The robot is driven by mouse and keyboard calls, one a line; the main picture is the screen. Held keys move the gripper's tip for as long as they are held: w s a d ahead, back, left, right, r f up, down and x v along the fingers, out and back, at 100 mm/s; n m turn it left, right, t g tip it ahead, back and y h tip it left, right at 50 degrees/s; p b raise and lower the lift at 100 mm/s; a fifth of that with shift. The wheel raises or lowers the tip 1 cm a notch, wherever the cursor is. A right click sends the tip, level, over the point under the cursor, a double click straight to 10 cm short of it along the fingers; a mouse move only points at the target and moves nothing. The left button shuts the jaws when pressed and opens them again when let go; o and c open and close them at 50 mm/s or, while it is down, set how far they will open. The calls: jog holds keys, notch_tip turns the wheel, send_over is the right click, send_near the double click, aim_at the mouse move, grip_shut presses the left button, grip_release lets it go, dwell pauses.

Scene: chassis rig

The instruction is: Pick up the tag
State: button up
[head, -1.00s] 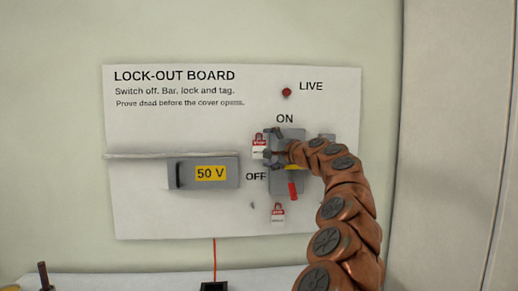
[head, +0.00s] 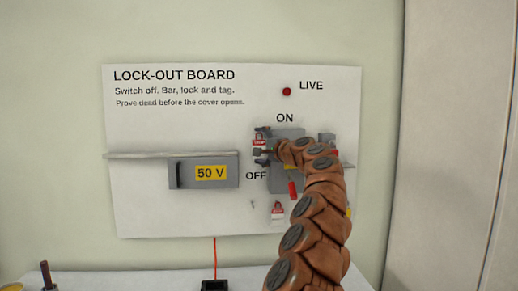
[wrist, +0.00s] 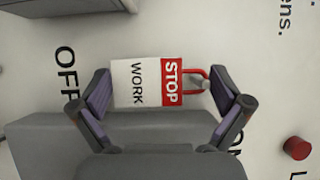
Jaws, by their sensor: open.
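A red and white tag (wrist: 148,83) marked STOP WORK hangs by its red loop (wrist: 194,78) on a small peg in the wrist view. In the head view this tag (head: 259,140) is at the left edge of the grey switch box. My gripper (wrist: 160,92) is open, its two fingers apart at either end of the tag. In the head view my gripper (head: 263,146) is at the tag and hides part of it. I cannot tell whether the fingers touch it. A second red and white tag (head: 277,209) hangs lower on the board.
The grey switch box (head: 286,147) is partly behind my arm, with a red handle (head: 292,189) below. The red LIVE lamp (head: 287,91) is above.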

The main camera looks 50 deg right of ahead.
jog(key=c, duration=0.4)
jog(key=shift+r, duration=0.25)
